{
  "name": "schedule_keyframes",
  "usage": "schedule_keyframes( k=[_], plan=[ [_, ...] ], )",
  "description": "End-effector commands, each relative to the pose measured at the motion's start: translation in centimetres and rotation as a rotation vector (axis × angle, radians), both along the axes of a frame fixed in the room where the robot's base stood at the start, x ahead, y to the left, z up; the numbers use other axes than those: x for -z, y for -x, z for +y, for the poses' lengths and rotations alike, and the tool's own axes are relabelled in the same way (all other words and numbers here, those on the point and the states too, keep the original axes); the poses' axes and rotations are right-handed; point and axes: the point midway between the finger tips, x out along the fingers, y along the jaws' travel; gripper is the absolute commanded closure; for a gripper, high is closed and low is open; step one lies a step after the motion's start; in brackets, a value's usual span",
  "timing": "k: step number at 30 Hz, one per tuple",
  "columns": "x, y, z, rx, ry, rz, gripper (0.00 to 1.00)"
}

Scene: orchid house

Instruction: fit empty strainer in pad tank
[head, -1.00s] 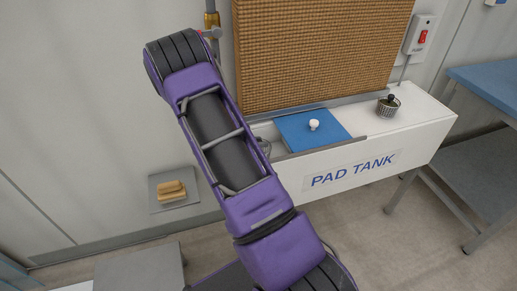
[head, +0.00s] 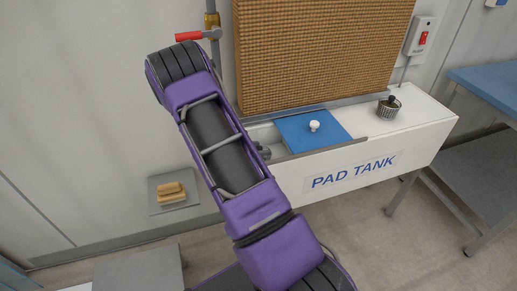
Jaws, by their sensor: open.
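The pad tank (head: 412,142) is a long white trough with blue "PAD TANK" lettering, under a brown pad. A small metal strainer (head: 388,112) with a dark top stands upright on the tank's white right-hand top; I cannot see inside it. A blue lid (head: 308,133) with a white knob covers the middle of the tank. Left of the lid the tank is open, and a dark grey part (head: 263,151) shows there beside my arm; I cannot tell what it is. My purple arm crosses the tank's left end and hides it. My gripper is not visible.
A brown cooling pad (head: 315,55) rises behind the tank. A pipe with a red-handled valve (head: 189,36) is at upper left. A grey wall shelf (head: 163,205) holds tan blocks. A blue-topped bench (head: 488,80) stands at right. A switch box (head: 420,36) hangs on the wall.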

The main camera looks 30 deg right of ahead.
Motion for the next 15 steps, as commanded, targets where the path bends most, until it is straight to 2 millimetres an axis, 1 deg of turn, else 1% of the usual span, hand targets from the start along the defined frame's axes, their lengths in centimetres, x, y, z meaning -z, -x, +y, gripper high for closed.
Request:
schedule_keyframes(
  k=[2,5,15],
  plan=[
    [-0.5,0.0,0.2,-0.001,0.000,0.000,0.40],
    [-1.2,0.1,1.5,-0.003,-0.002,-0.001,0.40],
    [-4.6,1.0,7.7,-0.002,-0.001,-0.002,0.40]
  ],
)
